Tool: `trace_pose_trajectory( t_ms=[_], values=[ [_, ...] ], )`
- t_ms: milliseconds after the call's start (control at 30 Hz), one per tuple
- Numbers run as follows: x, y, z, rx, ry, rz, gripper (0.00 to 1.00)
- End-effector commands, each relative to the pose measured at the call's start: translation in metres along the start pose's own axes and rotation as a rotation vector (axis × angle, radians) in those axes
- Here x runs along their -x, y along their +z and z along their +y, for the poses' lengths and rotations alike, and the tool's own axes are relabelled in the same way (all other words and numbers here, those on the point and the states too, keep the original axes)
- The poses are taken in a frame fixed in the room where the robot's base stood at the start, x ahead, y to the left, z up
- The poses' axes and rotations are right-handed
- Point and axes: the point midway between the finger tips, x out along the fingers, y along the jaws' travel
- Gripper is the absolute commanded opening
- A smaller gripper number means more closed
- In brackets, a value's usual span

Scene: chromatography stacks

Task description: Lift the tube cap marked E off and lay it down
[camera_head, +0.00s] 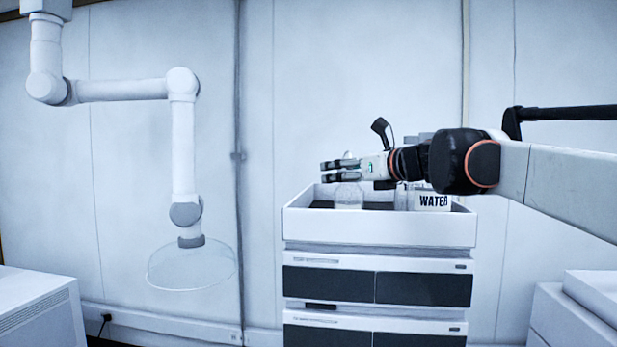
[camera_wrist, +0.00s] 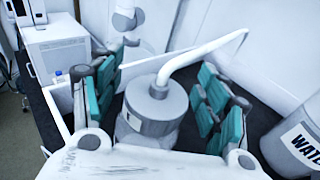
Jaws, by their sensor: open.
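A grey tube cap (camera_wrist: 152,108) with a bent white tube (camera_wrist: 200,55) sits upright on a clear bottle (camera_head: 348,196) in the white tray on top of the stack. No letter E is readable on it. My gripper (camera_head: 338,171) lies level at the top of this bottle and hides most of the cap in the head view. In the wrist view my gripper (camera_wrist: 158,90) is open, with its teal finger pads left and right of the cap and a gap showing on both sides.
A bottle labelled WATER (camera_head: 432,201) stands to the right in the white tray (camera_head: 380,230). Drawer-like units are stacked below the tray. A white jointed extraction arm with a clear hood (camera_head: 192,265) hangs at left. White units stand low at both sides.

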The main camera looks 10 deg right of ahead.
Motion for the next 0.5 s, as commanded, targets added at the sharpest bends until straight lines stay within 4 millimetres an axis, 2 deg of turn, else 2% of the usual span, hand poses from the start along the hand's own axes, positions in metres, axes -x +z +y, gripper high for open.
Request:
trace_pose_trajectory(
  t_ms=[100, 300, 500],
  values=[
    [0.0005, 0.0004, 0.0001, 0.0, 0.0, 0.0, 0.66],
    [0.0003, 0.0003, 0.0001, 0.0, 0.0, 0.0, 0.21],
    [0.0002, 0.0, 0.0001, 0.0, 0.0, 0.0, 0.18]
  ],
)
